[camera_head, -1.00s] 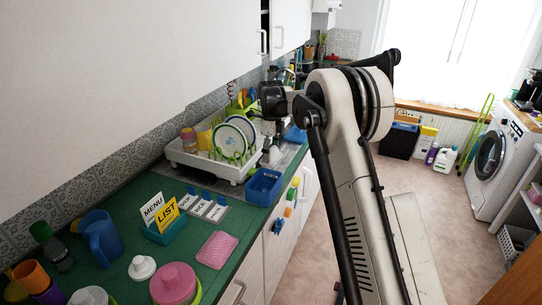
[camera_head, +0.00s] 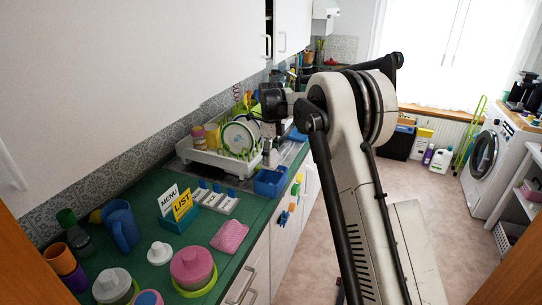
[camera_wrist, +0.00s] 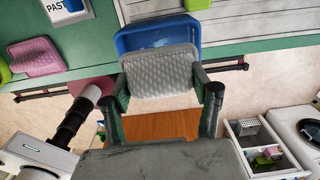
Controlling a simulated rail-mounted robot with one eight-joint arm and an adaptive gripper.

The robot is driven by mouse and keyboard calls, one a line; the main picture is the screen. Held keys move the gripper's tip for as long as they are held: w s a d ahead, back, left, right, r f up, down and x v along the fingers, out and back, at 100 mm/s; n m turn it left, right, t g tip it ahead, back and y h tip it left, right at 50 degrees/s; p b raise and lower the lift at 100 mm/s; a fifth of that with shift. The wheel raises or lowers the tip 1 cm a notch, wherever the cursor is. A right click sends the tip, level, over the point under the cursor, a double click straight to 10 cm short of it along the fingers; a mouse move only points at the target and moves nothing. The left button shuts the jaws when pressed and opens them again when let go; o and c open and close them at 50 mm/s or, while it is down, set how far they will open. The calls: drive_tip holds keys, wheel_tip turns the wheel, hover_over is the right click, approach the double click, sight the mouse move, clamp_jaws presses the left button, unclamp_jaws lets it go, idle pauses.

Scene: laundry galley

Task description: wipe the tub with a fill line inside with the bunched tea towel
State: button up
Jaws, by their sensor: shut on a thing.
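My gripper (camera_wrist: 165,92) is shut on the bunched tea towel (camera_wrist: 160,74), a pale grey, textured pad held between the two fingers. In the head view my gripper (camera_head: 270,143) hangs close to the blue tub (camera_head: 269,182), and the towel is hard to make out there. The blue tub stands at the counter's front edge beside the dish rack. In the wrist view the blue tub (camera_wrist: 135,42) lies just beyond the towel, which covers part of it. I cannot see a fill line, or whether towel and tub touch.
A white dish rack (camera_head: 215,160) with plates stands behind the tub. A pink cloth (camera_head: 230,237), a teal card holder (camera_head: 180,220), a blue jug (camera_head: 122,228) and a pink lidded pot (camera_head: 192,265) occupy the green counter. Coloured pegs (camera_head: 291,205) sit along its front.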

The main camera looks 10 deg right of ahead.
drive_tip(key=shift+f+b, duration=3)
drive_tip(key=shift+f, duration=1.95)
drive_tip(key=shift+f+b, duration=0.55)
drive_tip(key=shift+f, duration=0.15)
drive_tip(key=shift+s+a, duration=0.15)
drive_tip(key=shift+s+a+r, duration=0.1)
drive_tip(key=shift+s+a, duration=0.05)
drive_tip(key=shift+s, duration=0.1)
drive_tip(key=shift+w+d+b, duration=0.3)
drive_tip(key=shift+w+d, duration=0.25)
drive_tip(key=shift+w, duration=0.15)
drive_tip(key=shift+s+a, duration=0.1)
drive_tip(key=shift+s+a, duration=0.45)
drive_tip(key=shift+s, duration=0.15)
drive_tip(key=shift+w, duration=0.1)
